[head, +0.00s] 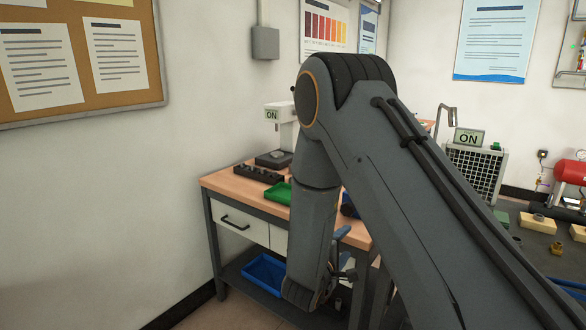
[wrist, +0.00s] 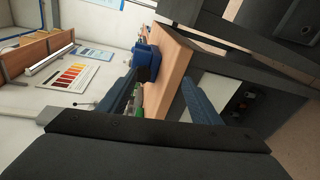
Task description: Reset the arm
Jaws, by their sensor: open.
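My arm (head: 400,150) fills the middle and right of the head view. It bends at a high elbow, and its forearm hangs down in front of the workbench. My gripper (wrist: 159,80) shows in the wrist view with its two blue fingers spread apart and nothing between them. The wrist view is turned sideways, with the bench edge and a blue object beyond the fingers. In the head view the gripper is mostly hidden behind the forearm; a bit of blue finger shows beside the bench's front edge. I cannot tell whether it touches the bench.
The wooden workbench (head: 228,181) carries a green tray (head: 278,193), a dark block with holes (head: 258,174) and a white device with an ON sign (head: 272,115). A blue bin (head: 264,273) sits on its lower shelf. A second table (head: 530,250) stands at right. The floor at left is clear.

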